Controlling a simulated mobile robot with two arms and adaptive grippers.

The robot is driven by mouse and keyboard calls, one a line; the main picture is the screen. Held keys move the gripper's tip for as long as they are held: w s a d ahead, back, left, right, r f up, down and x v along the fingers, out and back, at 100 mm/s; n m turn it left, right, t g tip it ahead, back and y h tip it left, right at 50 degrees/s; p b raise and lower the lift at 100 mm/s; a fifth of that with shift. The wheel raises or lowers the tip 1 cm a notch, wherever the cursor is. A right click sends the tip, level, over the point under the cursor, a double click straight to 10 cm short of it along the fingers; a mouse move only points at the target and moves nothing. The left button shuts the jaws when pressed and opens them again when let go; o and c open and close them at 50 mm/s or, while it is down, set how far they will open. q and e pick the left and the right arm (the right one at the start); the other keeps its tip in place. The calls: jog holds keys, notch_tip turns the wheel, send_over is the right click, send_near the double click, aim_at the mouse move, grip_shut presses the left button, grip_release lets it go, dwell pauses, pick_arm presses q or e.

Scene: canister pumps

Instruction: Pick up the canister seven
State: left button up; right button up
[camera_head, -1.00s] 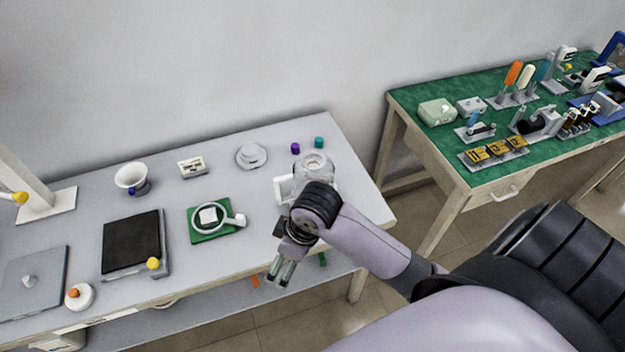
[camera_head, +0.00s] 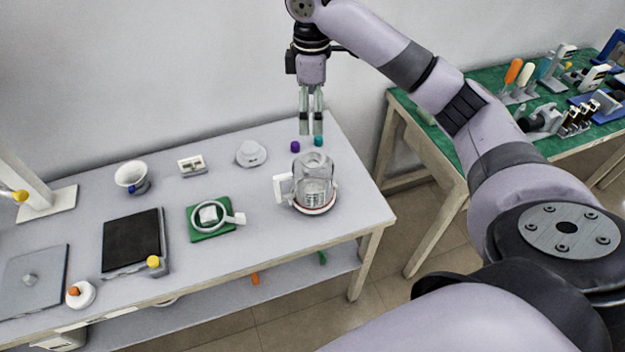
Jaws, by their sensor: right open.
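No label reading seven is legible, so I cannot tell which thing is canister seven. A small purple cylinder (camera_head: 295,146) and a small teal cylinder (camera_head: 318,141) stand at the back right edge of the grey table. A clear glass jug (camera_head: 315,183) with a white handle stands upright in front of them. My right gripper (camera_head: 311,130) points down just above and by the two small cylinders, open and empty, with a narrow gap between its fingers. Whether it touches either cylinder is unclear. My left gripper is not in view.
The grey table (camera_head: 260,240) also holds a green mat (camera_head: 197,238) with a ring-shaped tool, a black-topped plate (camera_head: 131,241), a white cup (camera_head: 131,175) and a round white piece (camera_head: 250,153). A wall stands behind. A green-topped bench (camera_head: 409,105) stands to the right.

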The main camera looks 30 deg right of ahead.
jog(key=p, duration=0.2)
send_over(312, 163)
notch_tip(312, 163, down, 12)
jog(key=shift+w+r, duration=0.15)
jog(key=shift+r, duration=0.1)
jog(key=f+p, duration=0.1)
jog(key=f, duration=0.3)
jog(key=shift+s+f+p, duration=0.2)
jog(key=shift+f+p, duration=0.2)
jog(key=shift+f, duration=0.4)
jog(key=c, duration=1.4)
jog(key=shift+r, duration=0.15)
